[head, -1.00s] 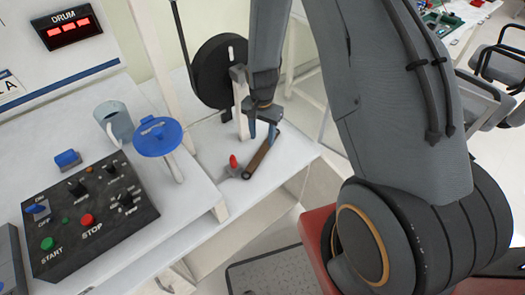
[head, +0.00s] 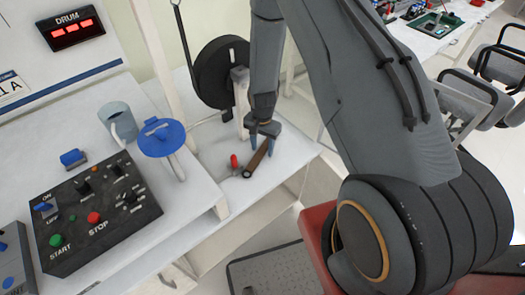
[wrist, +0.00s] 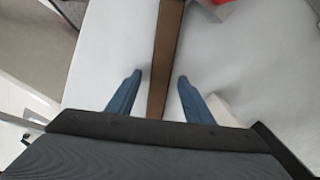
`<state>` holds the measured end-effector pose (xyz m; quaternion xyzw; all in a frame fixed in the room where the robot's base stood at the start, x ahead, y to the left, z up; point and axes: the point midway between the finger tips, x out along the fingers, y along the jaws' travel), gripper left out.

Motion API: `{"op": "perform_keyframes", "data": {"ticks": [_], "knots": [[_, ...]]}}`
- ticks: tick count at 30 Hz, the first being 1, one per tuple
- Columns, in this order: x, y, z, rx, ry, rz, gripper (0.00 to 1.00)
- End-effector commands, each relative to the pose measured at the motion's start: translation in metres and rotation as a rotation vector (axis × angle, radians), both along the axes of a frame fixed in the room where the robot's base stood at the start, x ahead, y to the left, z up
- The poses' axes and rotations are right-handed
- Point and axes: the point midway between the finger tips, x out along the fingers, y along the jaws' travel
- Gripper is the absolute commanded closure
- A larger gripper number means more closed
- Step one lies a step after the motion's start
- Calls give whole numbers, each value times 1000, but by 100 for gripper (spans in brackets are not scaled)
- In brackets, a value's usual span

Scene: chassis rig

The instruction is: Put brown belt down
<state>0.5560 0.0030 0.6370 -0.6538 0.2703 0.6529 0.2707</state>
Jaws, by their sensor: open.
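The brown belt (head: 258,158) is a short brown strip on the white bench top, right of a small red-handled thing. In the wrist view the belt (wrist: 165,55) runs away from me between my two blue fingers. My gripper (head: 263,141) is low over the bench at the belt's far end. In the wrist view my gripper (wrist: 155,88) is open, with a gap on each side of the belt. The far end of the belt is partly hidden by my gripper in the head view.
A small red-handled thing (head: 234,163) lies close left of the belt. A black wheel (head: 216,74) stands behind on a white post. A control box (head: 95,212), a grey mug (head: 118,122) and a blue round-topped thing (head: 160,138) are left. The bench's front edge is near.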

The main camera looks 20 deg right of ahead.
Motion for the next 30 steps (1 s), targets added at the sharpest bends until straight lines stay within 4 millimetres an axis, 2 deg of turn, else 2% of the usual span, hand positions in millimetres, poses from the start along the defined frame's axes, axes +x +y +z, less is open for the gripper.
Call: {"op": "perform_keyframes", "data": {"ticks": [3,4,12,22,30], "knots": [[0,0,0,0,0,0,53],[0,0,0,0,0,0,56],[0,0,0,0,0,0,100],[0,0,3,0,-1,0,100],[1,0,26,0,-1,0,100]]}}
